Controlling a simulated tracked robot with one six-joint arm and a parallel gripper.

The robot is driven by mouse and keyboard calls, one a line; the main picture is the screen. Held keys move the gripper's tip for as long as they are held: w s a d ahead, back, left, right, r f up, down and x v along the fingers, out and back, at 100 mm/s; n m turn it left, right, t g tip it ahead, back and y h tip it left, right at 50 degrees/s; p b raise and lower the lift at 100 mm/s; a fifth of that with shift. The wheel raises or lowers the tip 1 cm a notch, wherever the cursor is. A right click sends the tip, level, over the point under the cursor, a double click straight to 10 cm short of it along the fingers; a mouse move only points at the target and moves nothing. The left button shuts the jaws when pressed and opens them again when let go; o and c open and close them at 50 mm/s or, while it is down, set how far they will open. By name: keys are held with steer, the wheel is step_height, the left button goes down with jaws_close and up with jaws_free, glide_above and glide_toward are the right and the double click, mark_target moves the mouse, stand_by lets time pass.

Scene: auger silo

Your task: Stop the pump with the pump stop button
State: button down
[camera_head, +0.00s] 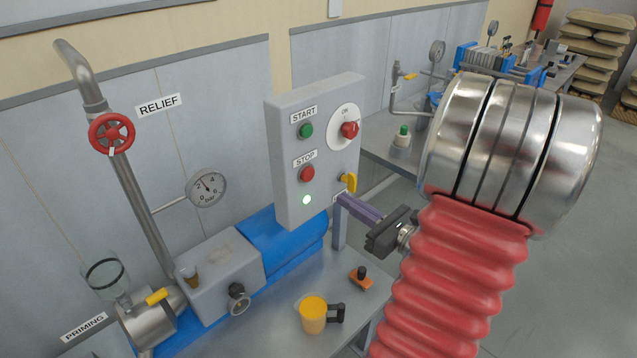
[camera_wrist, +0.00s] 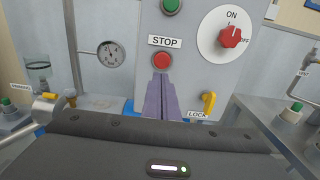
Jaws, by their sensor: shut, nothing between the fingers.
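The red pump stop button (camera_head: 307,173) sits under the STOP label on the grey control box (camera_head: 285,150), below the green start button (camera_head: 306,131). In the wrist view the closed fingertips (camera_wrist: 161,77) appear just below the red stop button (camera_wrist: 162,60). I see no clear contact with it, and the fingers cover the area below.
A red rotary switch (camera_head: 349,129) and a yellow lock lever (camera_head: 348,182) are on the box's right side. The blue pump motor (camera_head: 285,240) lies below. A red relief valve wheel (camera_head: 111,133) is left.

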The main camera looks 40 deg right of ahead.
mark_target(309, 176)
steer(key=shift+w+a, duration=0.15)
steer(key=shift+w, duration=5.2)
